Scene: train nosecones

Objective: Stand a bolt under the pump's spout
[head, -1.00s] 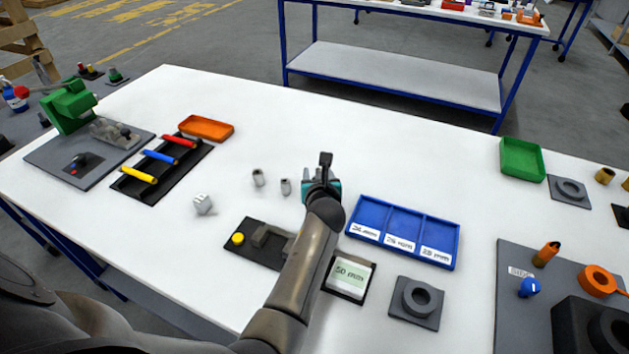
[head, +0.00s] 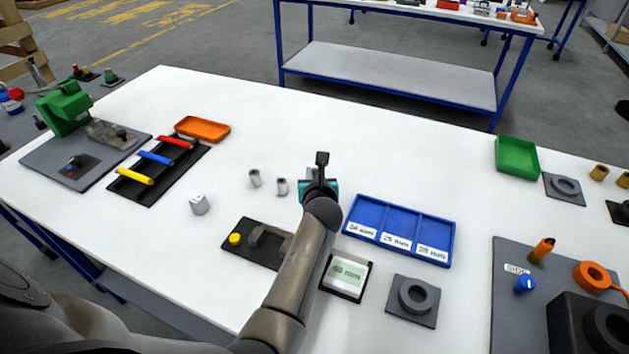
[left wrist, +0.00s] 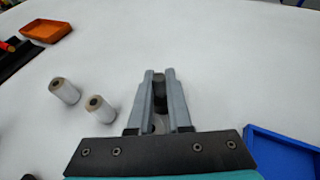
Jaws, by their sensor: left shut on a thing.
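My left gripper (head: 317,180) is over the middle of the white table, left of the blue tray. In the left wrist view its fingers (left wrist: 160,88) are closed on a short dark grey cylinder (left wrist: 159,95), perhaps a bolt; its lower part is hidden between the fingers. Two pale grey cylinders with holes in their tops (head: 255,178) (head: 281,186) stand left of the gripper, apart from it. I see no clearly recognisable pump; an orange angled piece (head: 542,250) and a blue knob (head: 525,285) on a grey board at the right may belong to one. My right gripper is out of view.
A blue three-part tray (head: 400,205), a digital readout (head: 348,276) and a grey ring block (head: 414,297) lie to the right. A black plate with a yellow button (head: 236,239) is in front. A pale block (head: 199,204) stands left. The table's back middle is clear.

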